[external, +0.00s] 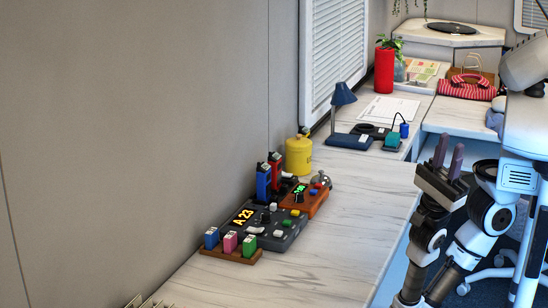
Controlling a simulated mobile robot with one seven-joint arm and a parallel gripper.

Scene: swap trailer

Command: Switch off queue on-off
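The queue console (290,232) is a dark box on the marble-look counter, with a lit yellow "A 23" display (243,217). Its top carries several small controls, including a green button, pale ones and a dark knob or lever. The frame is too small to tell which control is the on-off switch or its position. My gripper (449,155) is at the right, well apart from the console, with its fingers pointing up. The two dark fingers stand apart with a gap between them, and nothing shows in it.
A wooden rack (230,253) with colored blocks sits in front of the console. A blue lamp (341,98) is farther back. The counter right of the console is clear.

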